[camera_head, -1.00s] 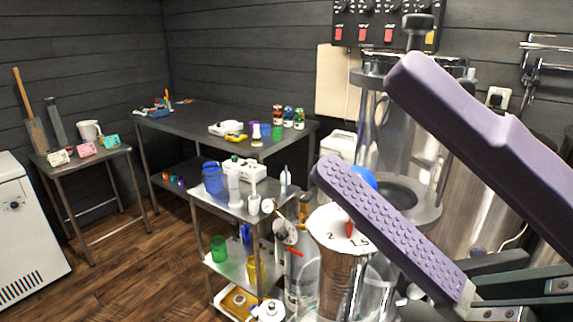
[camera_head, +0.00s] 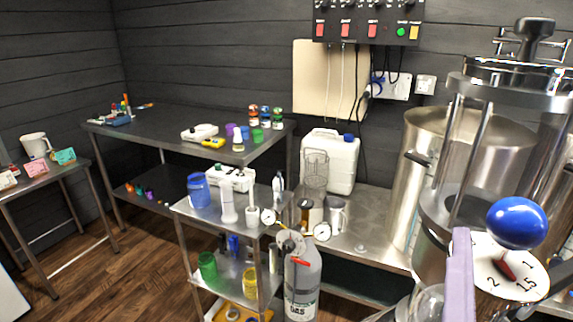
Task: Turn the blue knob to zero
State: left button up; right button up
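The blue knob (camera_head: 517,222) is a glossy ball at the right, in front of the steel and glass vessel (camera_head: 452,205). Just below it is a white round dial (camera_head: 487,250) marked 1, 1.5 and 2, with a red pointer (camera_head: 506,271) on it. No zero mark is visible, and the knob hides part of the dial. One purple finger of my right gripper (camera_head: 460,277) stands edge-on at the left edge of the dial, below and left of the knob. Its other finger is not visible, so its opening cannot be told. My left gripper is out of view.
A steel counter (camera_head: 372,222) carries a white canister (camera_head: 331,160). A large steel pot (camera_head: 470,140) stands behind the vessel. A cluttered steel cart (camera_head: 186,206) and a grey gas cylinder (camera_head: 302,285) are left of it. A switch panel (camera_head: 362,28) hangs on the wall.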

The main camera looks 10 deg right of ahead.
aim_at(521, 240)
jog(key=shift+b+x, duration=0.55)
jog(key=shift+x, duration=1.6)
grip_shut()
